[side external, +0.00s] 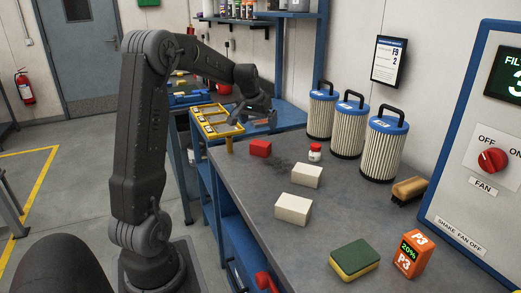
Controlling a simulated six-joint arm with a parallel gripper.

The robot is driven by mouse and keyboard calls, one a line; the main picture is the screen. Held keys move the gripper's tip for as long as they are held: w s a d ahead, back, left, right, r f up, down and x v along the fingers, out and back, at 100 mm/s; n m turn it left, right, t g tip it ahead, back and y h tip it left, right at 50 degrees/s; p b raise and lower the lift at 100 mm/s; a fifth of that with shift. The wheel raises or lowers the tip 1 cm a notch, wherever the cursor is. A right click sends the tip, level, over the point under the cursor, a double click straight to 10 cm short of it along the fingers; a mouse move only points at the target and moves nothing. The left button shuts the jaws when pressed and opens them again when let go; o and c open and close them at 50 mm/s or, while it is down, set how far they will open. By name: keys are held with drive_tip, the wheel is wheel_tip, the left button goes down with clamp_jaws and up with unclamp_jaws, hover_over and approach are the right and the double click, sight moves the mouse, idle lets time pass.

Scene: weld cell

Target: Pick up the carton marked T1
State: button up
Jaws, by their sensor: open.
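No T1 mark is readable in this view. Two plain white cartons lie on the grey bench, one nearer the camera (293,208) and one farther back (306,175); no marking shows on their visible faces. An orange carton (411,254) at the front right is marked P3 and 20%. A small red block (260,148) lies near the bench's back left. My gripper (264,118) is open, above and beyond the red block near the yellow tray, apart from all the cartons. Its fingers are small and dark here.
A yellow divided tray (215,131) sits at the bench's far left end. A red-lidded jar (315,153), a green-yellow sponge (354,259) and a brush (408,190) stand or lie on the bench. Several pleated filters (348,130) line the wall. A fan panel (487,150) bounds the right.

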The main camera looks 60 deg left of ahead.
sight(259, 144)
drive_tip(key=a+f, duration=0.1)
drive_tip(key=f, duration=0.1)
drive_tip(key=w+a+f, duration=0.1)
drive_tip(key=a+f, duration=0.1)
drive_tip(key=f, duration=0.1)
drive_tip(key=a+f, duration=0.2)
drive_tip(key=f, duration=0.1)
drive_tip(key=shift+w, duration=0.35)
drive_tip(key=shift+x, duration=3.25)
drive_tip(key=shift+a, duration=0.1)
drive_tip(key=shift+c, duration=0.5)
drive_tip(key=shift+r, duration=0.1)
drive_tip(key=c, duration=0.9)
drive_tip(key=shift+o, duration=0.2)
